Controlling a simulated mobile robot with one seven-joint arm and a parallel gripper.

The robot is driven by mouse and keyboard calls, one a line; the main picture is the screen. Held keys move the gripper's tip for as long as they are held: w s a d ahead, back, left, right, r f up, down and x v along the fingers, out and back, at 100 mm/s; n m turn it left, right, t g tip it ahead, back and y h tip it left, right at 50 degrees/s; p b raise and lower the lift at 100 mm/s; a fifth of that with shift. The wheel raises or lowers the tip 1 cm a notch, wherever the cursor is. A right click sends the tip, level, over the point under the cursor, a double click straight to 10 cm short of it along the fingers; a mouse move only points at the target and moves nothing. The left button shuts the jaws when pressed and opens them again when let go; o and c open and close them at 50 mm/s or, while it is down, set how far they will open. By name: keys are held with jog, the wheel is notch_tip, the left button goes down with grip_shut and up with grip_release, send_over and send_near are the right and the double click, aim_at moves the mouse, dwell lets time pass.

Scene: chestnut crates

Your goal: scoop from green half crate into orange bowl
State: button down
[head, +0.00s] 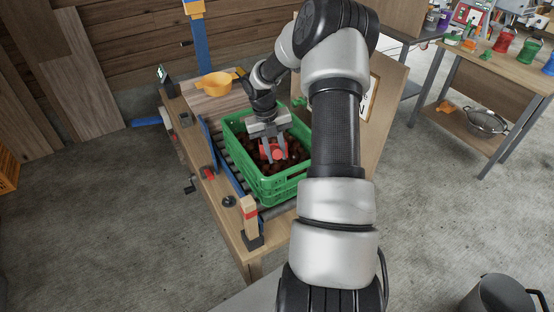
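The green crate (279,189) stands on the roller bench in the middle of the head view, with a layer of dark brown chestnuts (293,160) inside. My gripper (273,153) points down into the crate. A red scoop (272,152) shows at and between its fingers, low against the chestnuts. The small view does not show whether the fingers are closed on the scoop or only around it, nor what the scoop contains. The orange bowl (216,84) stands upright behind the crate, at the far left end of the bench. Its inside looks empty.
A blue post (200,45) rises behind the bowl. A wooden post with a red band (249,208) stands at the bench's near corner. My arm covers the crate's right surroundings. A side table with red and green containers (508,40) stands at right; a dark pot (500,293) is at lower right.

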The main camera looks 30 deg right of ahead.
aim_at(278, 152)
jog(key=shift+w+d+f+b, duration=0.3)
jog(key=shift+w+f, duration=0.1)
jog(key=shift+w, duration=0.1)
jog(key=shift+w+d+r+t, duration=0.1)
jog(key=shift+w+t, duration=0.15)
jog(key=shift+t, duration=0.05)
jog(key=s+r+t, duration=0.1)
jog(key=r, duration=0.1)
jog(key=a+r+h, duration=0.1)
jog(key=r, duration=0.1)
jog(key=s+r+t, duration=0.1)
jog(key=r, duration=0.1)
jog(key=shift+s+a+r+t+h+b, duration=0.1)
jog(key=shift+s+a+t+h+b, duration=0.05)
jog(key=shift+s+t+h+b, duration=0.2)
jog(key=shift+t+h, duration=0.25)
jog(key=shift+t, duration=0.3)
jog(key=s+r, duration=0.1)
jog(key=s+a+r, duration=0.1)
jog(key=s+r, duration=0.1)
jog(key=shift+s+a+r+b, duration=0.25)
jog(key=shift+a+r+b, duration=0.1)
jog(key=shift+a, duration=0.05)
jog(key=shift+s+a+r+m, duration=0.3)
jog(key=shift+s+r, duration=0.3)
jog(key=shift+s, duration=0.05)
